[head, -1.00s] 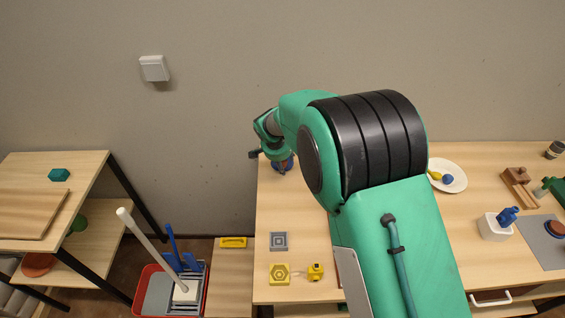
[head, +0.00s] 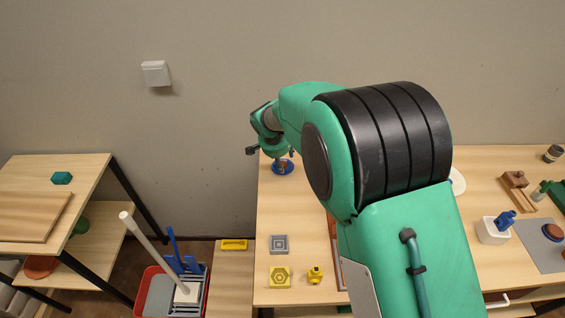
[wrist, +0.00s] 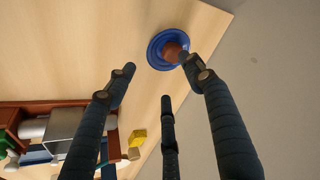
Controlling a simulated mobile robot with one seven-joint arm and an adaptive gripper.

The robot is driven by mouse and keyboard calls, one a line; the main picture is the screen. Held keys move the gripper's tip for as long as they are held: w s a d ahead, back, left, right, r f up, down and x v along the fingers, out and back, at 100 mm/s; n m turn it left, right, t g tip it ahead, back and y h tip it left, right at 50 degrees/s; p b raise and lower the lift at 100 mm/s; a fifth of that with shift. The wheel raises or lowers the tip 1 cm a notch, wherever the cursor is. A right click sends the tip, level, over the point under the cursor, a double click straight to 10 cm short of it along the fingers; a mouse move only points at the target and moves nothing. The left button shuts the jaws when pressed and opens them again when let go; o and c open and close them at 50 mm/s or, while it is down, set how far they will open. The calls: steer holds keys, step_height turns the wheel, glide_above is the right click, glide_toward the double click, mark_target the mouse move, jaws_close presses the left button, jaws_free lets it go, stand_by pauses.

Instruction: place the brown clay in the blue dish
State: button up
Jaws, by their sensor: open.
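The blue dish (head: 283,169) is on the far left part of the long table, under my gripper (head: 277,156). It also shows in the wrist view (wrist: 155,57) near the table's edge. The brown clay (wrist: 172,52) appears inside the dish, a little off its middle. My gripper (wrist: 161,80) has its three dark fingers spread apart with nothing between them. One fingertip is close to the clay in the wrist picture and hides a little of the dish's rim; whether it touches cannot be told.
A grey tile (head: 279,243), a yellow tile (head: 279,276) and a small yellow block (head: 315,275) lie on the table's near left. A white tub (head: 492,232) is at right. My arm hides the table's middle. A wall stands close behind the dish.

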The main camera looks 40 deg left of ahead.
steer(key=v, duration=0.7)
steer(key=shift+p, duration=0.3)
steer(key=shift+r, duration=0.15)
stand_by(0.5)
steer(key=w+d+r, duration=0.4)
steer(key=d+r, duration=0.2)
steer(key=d, duration=0.4)
steer(key=w+d+r, duration=0.4)
steer(key=d+r, duration=0.3)
steer(key=d, duration=0.3)
steer(key=d+r+m, duration=0.1)
steer(key=d+r, duration=0.4)
steer(key=d, duration=0.6)
steer(key=d+r+m, duration=0.1)
steer(key=d+r, duration=0.3)
steer(key=d, duration=0.8)
steer(key=s+d+r+h, duration=0.1)
steer(key=s+d+r, duration=0.1)
steer(key=s+d, duration=0.5)
steer(key=s+d+r, duration=0.2)
steer(key=s+d, duration=0.1)
steer(key=d, duration=0.8)
steer(key=s+d+f+t, duration=0.1)
steer(key=s+d+f, duration=0.1)
steer(key=s+d, duration=1)
steer(key=s, duration=0.3)
steer(key=shift+s+d+f+m+h, duration=0.15)
steer(key=shift+d+f+m+h, duration=0.15)
steer(key=shift+f+h, duration=0.1)
